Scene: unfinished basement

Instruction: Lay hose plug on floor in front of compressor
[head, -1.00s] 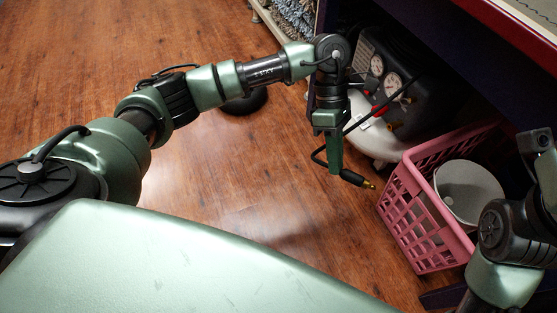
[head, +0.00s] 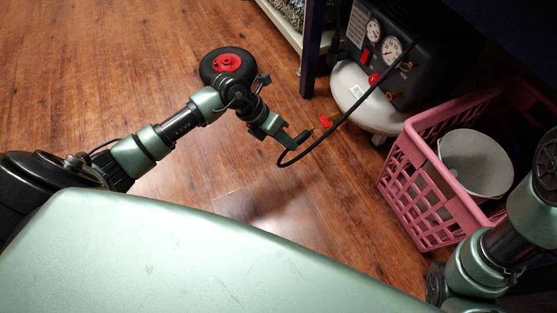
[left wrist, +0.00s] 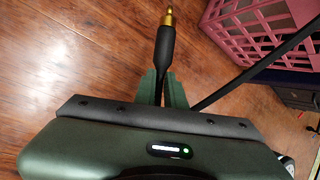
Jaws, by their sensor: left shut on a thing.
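The hose plug (left wrist: 166,42), a black body with a brass tip, is held between the green fingers of my left gripper (left wrist: 163,82) in the left wrist view. In the head view my left gripper (head: 293,139) is over the wood floor, left of the compressor (head: 432,75); the plug is hard to make out there. The black hose (head: 346,117) loops from the gripper up to the compressor. The compressor has two gauges, a red knob and a white tank, and stands under the bench. My right arm is at the lower right; its gripper is out of view.
A pink basket (head: 405,197) holding a white bucket (head: 470,158) stands right of the gripper. A black wheel with a red hub (head: 228,63) lies near my left wrist. A dark bench leg (head: 311,45) rises left of the compressor. The floor (head: 140,60) to the left is clear.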

